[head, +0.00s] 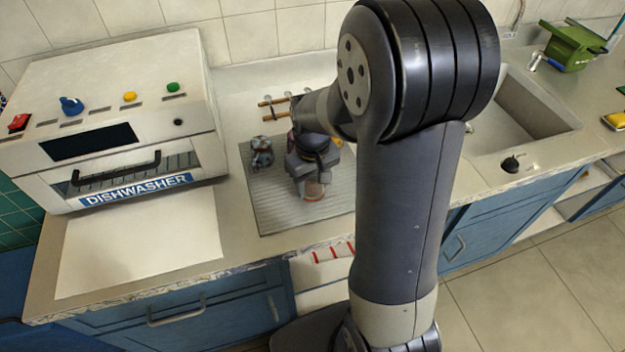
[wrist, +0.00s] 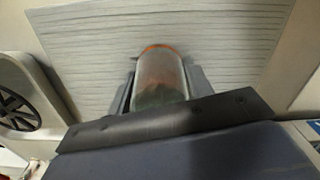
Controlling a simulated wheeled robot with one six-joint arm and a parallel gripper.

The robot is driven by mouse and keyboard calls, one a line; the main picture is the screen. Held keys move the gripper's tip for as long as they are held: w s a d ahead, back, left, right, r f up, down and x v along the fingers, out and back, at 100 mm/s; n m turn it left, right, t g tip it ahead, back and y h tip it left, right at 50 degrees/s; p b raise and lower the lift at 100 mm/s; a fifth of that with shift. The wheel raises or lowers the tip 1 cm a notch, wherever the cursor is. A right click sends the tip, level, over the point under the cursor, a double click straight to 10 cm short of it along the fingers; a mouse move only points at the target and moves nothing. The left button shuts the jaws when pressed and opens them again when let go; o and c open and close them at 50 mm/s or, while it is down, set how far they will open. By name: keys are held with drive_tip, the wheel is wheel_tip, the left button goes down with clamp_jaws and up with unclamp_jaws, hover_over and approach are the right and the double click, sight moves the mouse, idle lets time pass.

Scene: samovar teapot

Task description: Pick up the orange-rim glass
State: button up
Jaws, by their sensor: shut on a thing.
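The orange-rim glass (wrist: 160,82) is between the two fingers of my gripper (wrist: 158,92) in the wrist view, with its orange rim pointing away from the camera. The fingers are shut on its sides. In the head view, my gripper (head: 309,180) is over the grey ribbed mat (head: 275,215), and the orange rim of the glass (head: 314,190) shows just below it. I cannot tell whether the glass touches the mat.
A small patterned pot (head: 262,152) stands on the mat left of my gripper. The white dishwasher (head: 120,120) is at the left, with a bare white sheet (head: 140,240) in front. A sink (head: 515,120) is at the right. My arm hides part of the counter.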

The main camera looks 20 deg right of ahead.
drive_tip(key=c, duration=0.3)
drive_tip(key=shift+r, duration=0.1)
drive_tip(key=shift+c, duration=0.2)
